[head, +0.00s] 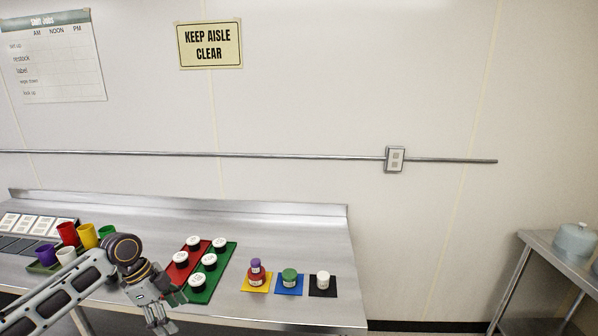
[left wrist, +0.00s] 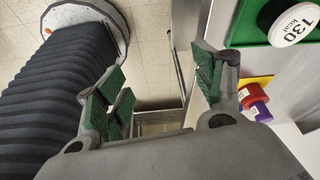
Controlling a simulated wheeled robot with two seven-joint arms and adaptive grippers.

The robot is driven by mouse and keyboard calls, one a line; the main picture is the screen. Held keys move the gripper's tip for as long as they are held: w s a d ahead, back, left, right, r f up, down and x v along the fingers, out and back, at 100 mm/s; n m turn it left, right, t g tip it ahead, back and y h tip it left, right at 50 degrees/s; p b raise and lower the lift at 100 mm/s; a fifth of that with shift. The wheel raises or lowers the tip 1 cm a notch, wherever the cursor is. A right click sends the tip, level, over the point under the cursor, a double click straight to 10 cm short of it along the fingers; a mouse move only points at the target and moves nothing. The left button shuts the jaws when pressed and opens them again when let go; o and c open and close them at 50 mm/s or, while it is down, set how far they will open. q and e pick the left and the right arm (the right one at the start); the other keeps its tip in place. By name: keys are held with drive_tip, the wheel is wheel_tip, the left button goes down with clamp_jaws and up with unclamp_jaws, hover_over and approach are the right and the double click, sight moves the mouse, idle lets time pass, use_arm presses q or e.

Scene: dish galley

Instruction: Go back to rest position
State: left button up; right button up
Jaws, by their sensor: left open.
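My left gripper (head: 168,308) is open at the front edge of the steel table, left of the red and green mats. In the left wrist view its green-padded fingers (left wrist: 160,88) stand apart with nothing between them, and floor shows behind the gap. My right gripper is in neither view.
On the steel table (head: 320,222), several white-lidded jars (head: 209,261) stand on a red mat (head: 177,276) and a green mat (head: 222,265). Right of them are a purple-and-red stack (head: 256,273), a green-lidded jar (head: 289,277) and a white-lidded jar (head: 323,280). Coloured cups (head: 87,236) stand left.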

use_arm(q)
drive_tip(key=s+d+f+n+t, duration=0.1)
drive_tip(key=s+d+f+n, duration=0.3)
drive_tip(key=s+d+f, duration=0.3)
drive_tip(key=s+d+f+n+t, duration=0.1)
drive_tip(key=s+d+f+n, duration=0.2)
drive_tip(key=s+d+f, duration=0.5)
drive_tip(key=s+a+r+n+t+y, duration=0.1)
drive_tip(key=s+a+r+n+y, duration=0.25)
drive_tip(key=s+n, duration=0.3)
wheel_tip(320, 180, down, 35)
drive_tip(key=s+g, duration=0.1)
drive_tip(key=s, duration=0.1)
drive_tip(key=s+a+f, duration=0.2)
drive_tip(key=s+f, duration=0.7)
drive_tip(key=s, duration=0.2)
drive_tip(key=s+a+f+g, duration=0.1)
drive_tip(key=s+a+f, duration=0.1)
drive_tip(key=s+f, duration=0.7)
drive_tip(key=shift+s+a+f, duration=0.2)
drive_tip(key=shift+s+f, duration=0.1)
drive_tip(key=shift+s, duration=0.85)
drive_tip(key=shift+n, duration=0.25)
